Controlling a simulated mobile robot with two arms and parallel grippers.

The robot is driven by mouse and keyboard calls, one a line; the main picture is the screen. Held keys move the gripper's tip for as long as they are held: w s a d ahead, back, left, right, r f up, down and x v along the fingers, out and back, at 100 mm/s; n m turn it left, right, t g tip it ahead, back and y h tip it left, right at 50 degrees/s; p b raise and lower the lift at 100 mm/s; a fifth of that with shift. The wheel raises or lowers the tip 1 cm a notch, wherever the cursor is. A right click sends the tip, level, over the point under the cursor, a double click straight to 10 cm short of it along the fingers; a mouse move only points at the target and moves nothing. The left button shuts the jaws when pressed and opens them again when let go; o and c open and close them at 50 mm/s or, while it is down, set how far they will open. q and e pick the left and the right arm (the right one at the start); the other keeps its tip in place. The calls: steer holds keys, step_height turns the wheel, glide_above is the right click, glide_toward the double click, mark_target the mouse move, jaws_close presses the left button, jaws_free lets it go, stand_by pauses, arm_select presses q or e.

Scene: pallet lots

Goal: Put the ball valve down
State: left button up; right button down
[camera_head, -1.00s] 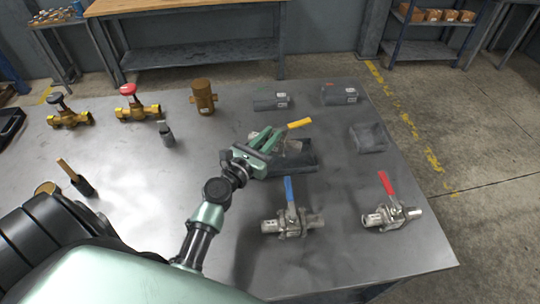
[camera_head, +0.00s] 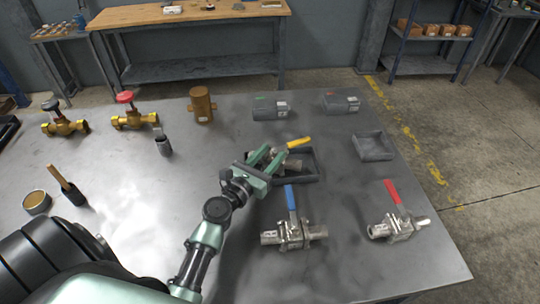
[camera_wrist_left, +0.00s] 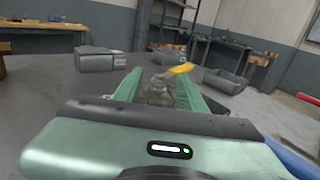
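My left gripper (camera_head: 271,161) is shut around the metal body of a ball valve with a yellow handle (camera_head: 299,142). The valve is at a dark shallow tray (camera_head: 308,179), low over it or inside it; I cannot tell whether it touches the tray floor. In the left wrist view the valve (camera_wrist_left: 160,91) sits between the two green fingers (camera_wrist_left: 160,88), its yellow handle pointing right. The fingers hide part of the valve and the tray. My right gripper is not in view.
A blue-handled valve (camera_head: 292,232) lies nearer, a red-handled valve (camera_head: 398,226) to its right. An empty tray (camera_head: 374,147) and two grey boxes (camera_head: 270,109) (camera_head: 341,103) are beyond. Brass valves (camera_head: 65,127) (camera_head: 135,120), a brown fitting (camera_head: 201,105) and a brush (camera_head: 70,187) stand left.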

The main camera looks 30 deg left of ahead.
arm_select(q)
steer(key=s+b, duration=0.1)
steer(key=s, duration=0.2)
steer(key=s+b, duration=0.1)
steer(key=s, duration=0.3)
steer(key=s+b, duration=0.1)
steer(key=s, duration=0.3)
steer(key=shift+s+a, duration=0.25)
steer(key=shift+s+r, duration=0.1)
steer(key=shift+s, duration=0.2)
